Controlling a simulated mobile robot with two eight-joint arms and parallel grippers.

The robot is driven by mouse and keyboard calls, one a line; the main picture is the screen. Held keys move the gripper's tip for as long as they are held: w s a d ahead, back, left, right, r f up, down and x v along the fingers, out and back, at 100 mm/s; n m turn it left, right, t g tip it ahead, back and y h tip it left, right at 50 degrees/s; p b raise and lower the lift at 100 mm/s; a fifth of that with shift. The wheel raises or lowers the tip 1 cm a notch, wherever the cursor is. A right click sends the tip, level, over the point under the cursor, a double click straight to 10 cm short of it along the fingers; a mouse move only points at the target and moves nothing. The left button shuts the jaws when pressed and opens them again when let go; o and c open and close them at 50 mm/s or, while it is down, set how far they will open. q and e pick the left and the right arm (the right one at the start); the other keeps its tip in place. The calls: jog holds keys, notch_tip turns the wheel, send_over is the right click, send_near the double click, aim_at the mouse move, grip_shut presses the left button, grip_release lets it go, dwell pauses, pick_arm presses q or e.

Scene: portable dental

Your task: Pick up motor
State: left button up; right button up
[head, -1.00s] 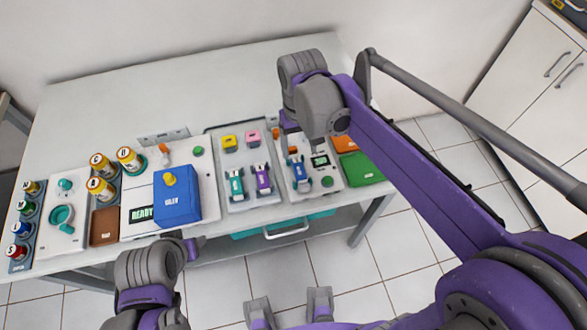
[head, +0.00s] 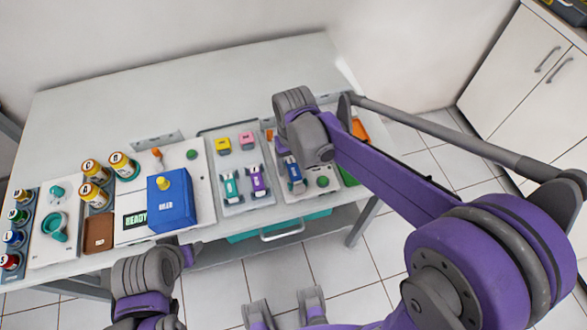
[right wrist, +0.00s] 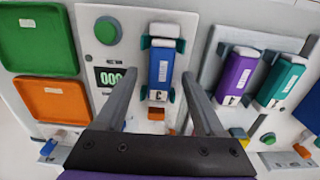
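A small blue unit with a white top (head: 294,171) stands in a white station on the table; it also shows in the right wrist view (right wrist: 161,70). A purple unit (head: 257,182) and a teal unit (head: 231,187) stand in the tray to its left. The labels are too small to tell which is the motor. My right gripper (right wrist: 161,90) is open, its fingers either side of the blue unit in the right wrist view; contact cannot be told. In the head view my right wrist hides its fingertips. My left arm is at the lower left, its fingers not clearly shown.
The station has a green button (right wrist: 107,30) and a display (right wrist: 112,77). Green (right wrist: 38,40) and orange (right wrist: 53,99) trays lie beside it. The table's back (head: 200,85) is clear.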

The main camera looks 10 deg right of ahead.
grip_shut()
